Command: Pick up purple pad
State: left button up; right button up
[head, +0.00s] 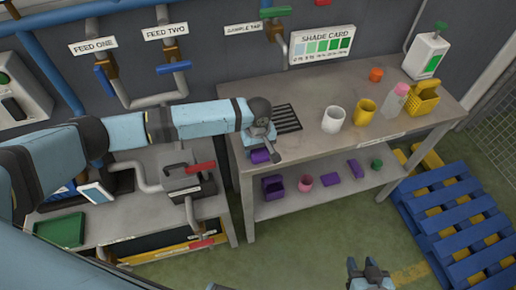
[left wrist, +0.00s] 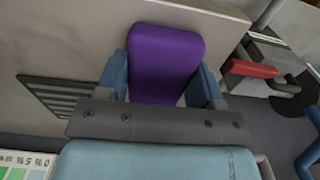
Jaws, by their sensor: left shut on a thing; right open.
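The purple pad (left wrist: 165,62) is a rounded purple block between the two blue fingers of my left gripper (left wrist: 163,85) in the left wrist view. In the head view the pad (head: 261,156) shows at the left end of the grey table (head: 310,142), just under my left gripper (head: 262,143). The left gripper is shut on it. I cannot tell whether the pad touches the tabletop. My right gripper (head: 369,275) is at the bottom of the head view, open, over the floor and away from the table.
A black drain grate (head: 286,119) lies beside the left gripper. A white cup (head: 333,119), a yellow mug (head: 364,111) and a yellow basket (head: 423,99) stand further right. The lower shelf holds a purple bin (head: 273,187) and small purple items. Blue pallets (head: 455,215) lie at right.

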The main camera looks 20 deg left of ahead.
pick_arm(q)
notch_tip(320, 180, up, 20)
jog(key=shift+b, duration=0.4)
jog(key=shift+f, duration=0.1)
